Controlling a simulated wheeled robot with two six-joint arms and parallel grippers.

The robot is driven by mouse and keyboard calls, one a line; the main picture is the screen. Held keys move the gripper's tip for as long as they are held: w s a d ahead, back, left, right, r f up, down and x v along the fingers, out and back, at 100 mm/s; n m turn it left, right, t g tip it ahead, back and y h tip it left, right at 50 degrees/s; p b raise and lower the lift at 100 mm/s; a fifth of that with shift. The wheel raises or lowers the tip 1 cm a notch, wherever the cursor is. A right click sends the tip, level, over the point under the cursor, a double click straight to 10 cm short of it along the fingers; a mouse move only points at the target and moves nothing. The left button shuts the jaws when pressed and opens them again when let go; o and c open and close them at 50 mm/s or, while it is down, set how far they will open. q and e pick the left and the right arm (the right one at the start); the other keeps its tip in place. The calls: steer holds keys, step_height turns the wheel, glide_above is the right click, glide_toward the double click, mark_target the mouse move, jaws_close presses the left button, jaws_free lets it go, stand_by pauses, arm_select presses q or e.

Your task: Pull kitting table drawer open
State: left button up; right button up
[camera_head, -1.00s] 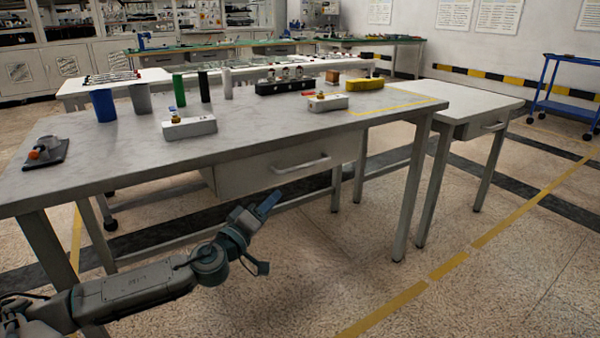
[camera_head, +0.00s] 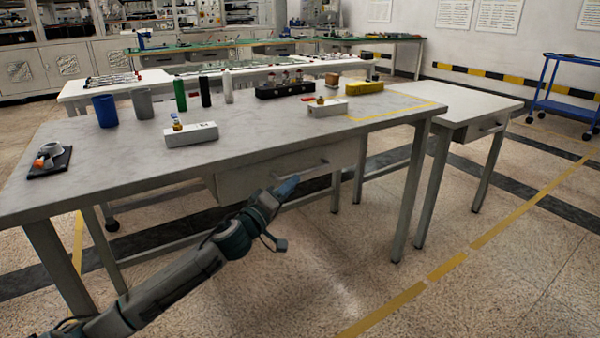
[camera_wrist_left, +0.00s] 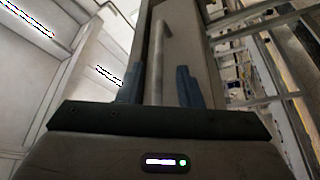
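The kitting table (camera_head: 330,135) has a grey top and a pale drawer (camera_head: 235,184) under its front edge; the drawer looks shut. Its bar handle (camera_head: 313,169) runs across the drawer front. My left gripper (camera_head: 287,187) is at the handle's left part, in front of the drawer. In the left wrist view, its two blue fingers (camera_wrist_left: 158,88) are apart, with the handle (camera_wrist_left: 158,55) lying in the gap between them. I cannot tell whether either finger touches it. My right gripper is not in view.
On the tabletop stand a blue cup (camera_head: 104,110), a grey cup (camera_head: 142,103), several bottles, white blocks and a yellow block (camera_head: 364,88). A side table (camera_head: 470,100) with a drawer stands at the right. The floor (camera_head: 330,265) before the drawer is clear.

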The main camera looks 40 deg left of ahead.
arm_select(q)
steer(key=shift+r+p+x, duration=0.2)
steer(key=shift+p+x, duration=0.35)
steer(key=shift+x, duration=0.35)
steer(key=shift+p+x, duration=0.4)
steer(key=shift+x, duration=1.1)
steer(key=shift+f, duration=0.2)
steer(key=shift+c, duration=0.2)
jaws_close()
